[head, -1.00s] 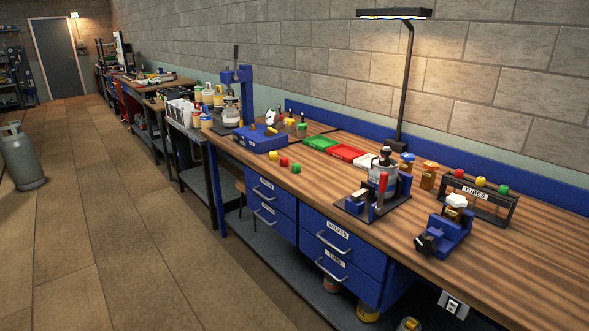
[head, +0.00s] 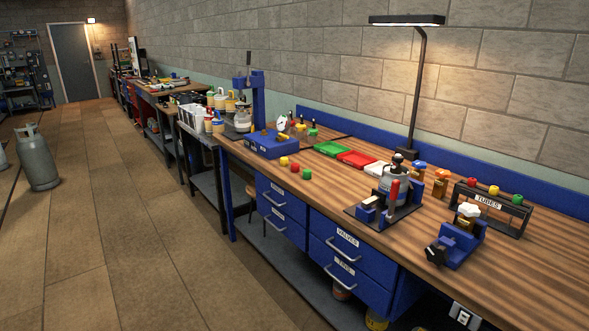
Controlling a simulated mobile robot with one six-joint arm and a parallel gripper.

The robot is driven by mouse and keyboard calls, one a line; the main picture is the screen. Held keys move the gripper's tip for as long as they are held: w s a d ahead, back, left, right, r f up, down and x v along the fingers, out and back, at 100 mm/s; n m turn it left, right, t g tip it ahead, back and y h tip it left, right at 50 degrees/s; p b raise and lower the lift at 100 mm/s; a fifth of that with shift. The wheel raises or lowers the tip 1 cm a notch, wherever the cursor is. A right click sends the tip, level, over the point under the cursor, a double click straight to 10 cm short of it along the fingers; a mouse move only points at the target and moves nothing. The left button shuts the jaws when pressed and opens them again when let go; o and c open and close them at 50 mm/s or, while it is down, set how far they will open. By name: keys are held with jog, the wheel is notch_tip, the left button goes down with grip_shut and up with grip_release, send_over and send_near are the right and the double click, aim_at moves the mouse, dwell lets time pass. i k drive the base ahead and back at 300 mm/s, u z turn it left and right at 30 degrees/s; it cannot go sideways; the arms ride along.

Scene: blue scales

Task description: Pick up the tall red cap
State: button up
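A small red cap (head: 295,167) lies on the wooden bench top between a yellow cap (head: 283,161) and a green cap (head: 308,173). Another red cap (head: 472,182) sits on the black rack labelled TUBES (head: 487,203), beside a yellow cap (head: 494,190) and a green cap (head: 517,199). Both red caps are small in view, so I cannot tell which is the tall one. My gripper is not in view.
A blue clamp device (head: 460,240) stands near the bench's front edge. Green (head: 331,149) and red (head: 357,158) trays lie behind.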

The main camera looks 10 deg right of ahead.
aim_at(294, 167)
jog(key=u, duration=0.6)
jog(key=i, duration=0.85)
jog(key=u, duration=0.85)
jog(key=i, duration=1.25)
jog(key=u, duration=0.05)
